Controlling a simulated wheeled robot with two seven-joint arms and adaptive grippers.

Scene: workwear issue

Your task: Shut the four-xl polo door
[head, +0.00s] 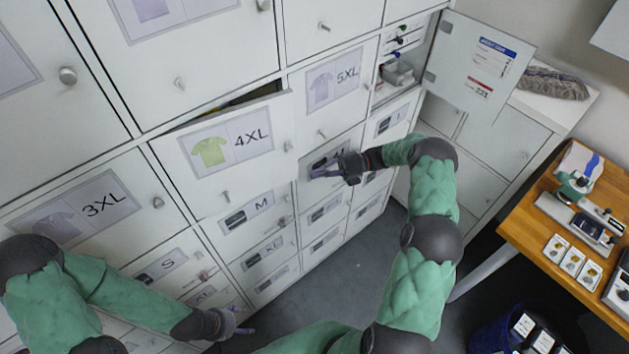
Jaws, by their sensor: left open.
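The 4XL polo door (205,180) carries a label with a light green polo shirt and stands in the middle of the white locker wall. It is ajar: its top edge stands out from the frame, and a dark gap with something yellowish shows above it. My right gripper (327,173) is to the right of this door, apart from it, in front of a lower door label that it partly covers. Whether its fingers are open or shut is too small to tell. My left gripper (238,329) is low in the view, below the 4XL door, open and empty.
An open door (480,65) at the upper right swings out beside a compartment with small items. The 5XL door (332,90) and 3XL door (85,210) look closed. A wooden table (545,230) with devices stands at right. Grey floor (330,290) is clear between.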

